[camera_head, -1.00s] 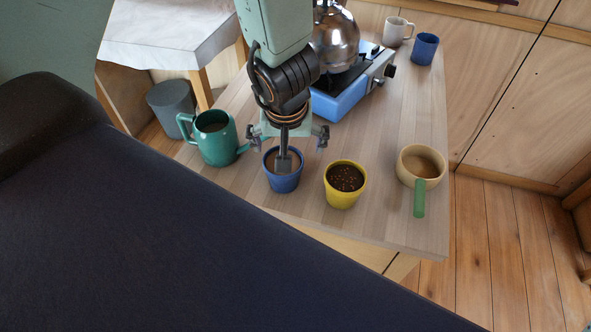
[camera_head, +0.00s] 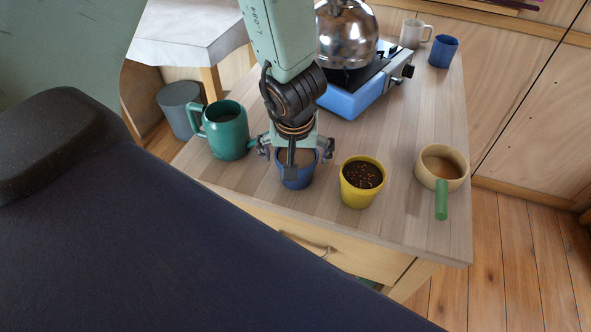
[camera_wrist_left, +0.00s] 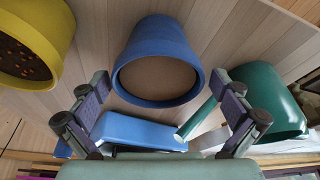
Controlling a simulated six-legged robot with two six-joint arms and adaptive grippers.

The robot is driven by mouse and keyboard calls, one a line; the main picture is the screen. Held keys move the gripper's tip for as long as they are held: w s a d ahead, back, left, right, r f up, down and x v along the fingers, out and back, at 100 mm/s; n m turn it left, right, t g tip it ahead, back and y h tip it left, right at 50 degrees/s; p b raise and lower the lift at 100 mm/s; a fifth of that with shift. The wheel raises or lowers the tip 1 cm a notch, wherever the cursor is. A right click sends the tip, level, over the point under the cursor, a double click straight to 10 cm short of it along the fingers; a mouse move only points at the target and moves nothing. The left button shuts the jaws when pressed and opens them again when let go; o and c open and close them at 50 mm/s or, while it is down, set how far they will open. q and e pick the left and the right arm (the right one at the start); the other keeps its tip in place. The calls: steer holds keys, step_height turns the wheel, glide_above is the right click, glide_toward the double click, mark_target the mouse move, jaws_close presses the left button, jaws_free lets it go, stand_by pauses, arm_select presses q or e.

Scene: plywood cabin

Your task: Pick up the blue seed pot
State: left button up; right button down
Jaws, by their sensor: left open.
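The blue seed pot (camera_head: 297,183) stands upright near the front edge of the wooden table, with plain brown fill inside. My left gripper (camera_head: 294,151) is open just above its rim, one finger on each side, and hides part of the pot. In the left wrist view the blue pot (camera_wrist_left: 158,43) shows mouth-on at the top centre. There the open left fingers (camera_wrist_left: 158,84) stand on either side of its rim, with a gap to it. My right gripper is not in view.
A yellow pot (camera_head: 361,194) with speckled dark soil stands close on the right, a green mug (camera_head: 226,138) close on the left. A tan pan (camera_head: 437,178) is further right. A blue stove (camera_head: 350,100) with a metal kettle (camera_head: 346,38) is behind.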

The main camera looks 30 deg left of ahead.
arm_select(q)
steer(key=shift+w+d, duration=0.2)
steer(key=shift+d, duration=0.05)
steer(key=shift+c, duration=0.6)
steer(key=shift+s+a+r, duration=0.1)
steer(key=shift+s+a, duration=0.1)
steer(key=shift+a, duration=0.15)
steer(key=c, duration=0.6)
steer(key=shift+w+d, duration=0.15)
steer(key=shift+d, duration=0.1)
steer(key=c, duration=0.5)
steer(key=shift+c, duration=0.8)
steer(key=shift+a, duration=0.1)
steer(key=shift+a, duration=0.1)
